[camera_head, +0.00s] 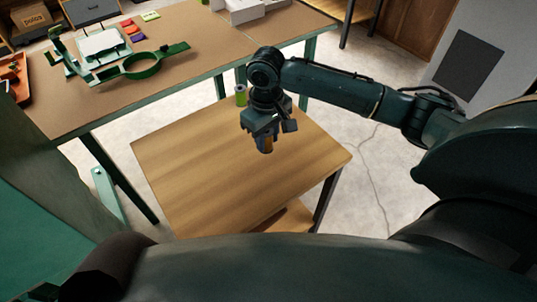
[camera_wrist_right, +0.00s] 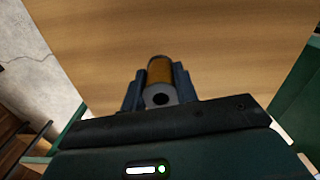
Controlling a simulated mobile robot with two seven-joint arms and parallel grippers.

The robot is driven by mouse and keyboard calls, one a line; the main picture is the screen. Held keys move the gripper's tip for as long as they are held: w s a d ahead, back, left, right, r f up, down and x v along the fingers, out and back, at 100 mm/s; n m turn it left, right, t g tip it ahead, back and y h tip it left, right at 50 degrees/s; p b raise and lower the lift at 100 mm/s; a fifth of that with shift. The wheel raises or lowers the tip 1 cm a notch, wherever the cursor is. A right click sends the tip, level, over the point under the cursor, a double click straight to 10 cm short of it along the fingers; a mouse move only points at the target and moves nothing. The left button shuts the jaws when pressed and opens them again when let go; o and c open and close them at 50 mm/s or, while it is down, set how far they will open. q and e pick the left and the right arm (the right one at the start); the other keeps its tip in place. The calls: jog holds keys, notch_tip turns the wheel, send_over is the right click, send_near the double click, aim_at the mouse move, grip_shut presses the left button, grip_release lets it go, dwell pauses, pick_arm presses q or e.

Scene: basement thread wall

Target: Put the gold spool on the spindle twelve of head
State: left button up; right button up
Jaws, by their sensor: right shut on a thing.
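The gold spool (camera_head: 266,146) is between the fingers of my right gripper (camera_head: 265,143), above the small wooden table. In the right wrist view the gold spool (camera_wrist_right: 160,72) shows its brown-gold winding and a pale end with a dark hole, with a finger of my right gripper (camera_wrist_right: 160,92) on each side. The gripper is shut on it. I cannot tell exactly how high it is above the table. No spindle can be made out in these views. My left gripper is not in view.
The small wooden table (camera_head: 200,170) is mostly bare. The long workbench (camera_head: 190,35) behind holds a green ring fixture (camera_head: 141,66), coloured pieces (camera_head: 131,29) and a white box (camera_head: 240,10). An orange tray (camera_head: 14,78) is at left.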

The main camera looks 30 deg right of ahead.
jog(key=shift+f, duration=3.2)
jog(key=o, duration=1)
jog(key=shift+f, duration=0.15)
jog(key=shift+o, duration=0.2)
notch_tip(320, 180, up, 12)
jog(key=shift+r, duration=0.2)
